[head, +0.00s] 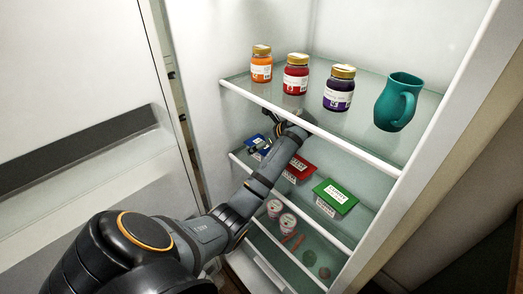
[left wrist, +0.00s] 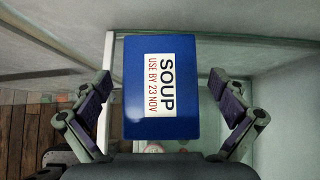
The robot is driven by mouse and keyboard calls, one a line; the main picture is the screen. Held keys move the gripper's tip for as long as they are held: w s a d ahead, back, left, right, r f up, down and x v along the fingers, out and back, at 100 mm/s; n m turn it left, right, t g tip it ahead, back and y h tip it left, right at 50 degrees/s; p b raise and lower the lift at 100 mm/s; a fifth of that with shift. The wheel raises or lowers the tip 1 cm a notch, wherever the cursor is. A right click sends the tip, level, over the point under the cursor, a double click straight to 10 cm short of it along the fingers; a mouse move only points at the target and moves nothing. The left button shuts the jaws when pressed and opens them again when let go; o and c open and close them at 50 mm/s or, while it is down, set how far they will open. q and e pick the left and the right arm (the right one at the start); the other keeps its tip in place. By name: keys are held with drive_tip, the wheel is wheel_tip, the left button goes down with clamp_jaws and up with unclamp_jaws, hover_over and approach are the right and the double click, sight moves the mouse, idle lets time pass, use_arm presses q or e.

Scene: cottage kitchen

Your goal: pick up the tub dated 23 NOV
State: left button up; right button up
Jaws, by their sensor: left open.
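The blue tub (left wrist: 135,110) fills the middle of the left wrist view. Its white label reads SOUP, USE BY 23 NOV. In the head view the blue tub (head: 250,143) stands at the left end of the middle fridge shelf, partly hidden by my gripper. My left gripper (left wrist: 162,90) is open, one finger to each side of the tub in the wrist view, with a visible gap on both sides. It holds nothing. In the head view my left arm reaches into the fridge to this gripper (head: 264,137).
A red-lidded tub (head: 302,163) and a green-lidded tub (head: 334,192) stand to the right on the same shelf. The shelf above holds an orange jar (head: 261,70), a red jar (head: 295,80), a purple jar (head: 338,96) and a teal jug (head: 391,108). Small pots (head: 287,223) stand below.

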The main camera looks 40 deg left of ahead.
use_arm(q)
drive_tip(key=shift+d+r, duration=0.1)
drive_tip(key=shift+c, duration=0.3)
drive_tip(key=c, duration=1.4)
drive_tip(key=shift+r, duration=0.3)
drive_tip(key=shift+s+d+r, duration=0.2)
drive_tip(key=shift+s+d, duration=0.05)
drive_tip(key=shift+s, duration=0.35)
drive_tip(key=shift+s+d+r, duration=0.2)
drive_tip(key=shift+s+d, duration=0.05)
drive_tip(key=shift+s, duration=0.3)
drive_tip(key=s+p, duration=0.1)
drive_tip(key=s+d+p, duration=0.1)
drive_tip(key=p, duration=0.1)
drive_tip(key=s+d+r+p, duration=0.1)
drive_tip(key=s, duration=0.1)
drive_tip(key=shift+s+p, duration=0.1)
drive_tip(key=shift+p, duration=0.25)
drive_tip(key=shift+s+d+f+p, duration=0.15)
drive_tip(key=shift+s+d+p, duration=0.4)
drive_tip(key=shift+s, duration=1.1)
drive_tip(key=shift+s+d+f+p, duration=0.2)
drive_tip(key=shift+s+d, duration=0.7)
drive_tip(key=shift+s, duration=0.8)
drive_tip(key=shift+s+d+f+p, duration=0.1)
drive_tip(key=shift+s+d+p, duration=0.45)
drive_tip(key=shift+s, duration=1.1)
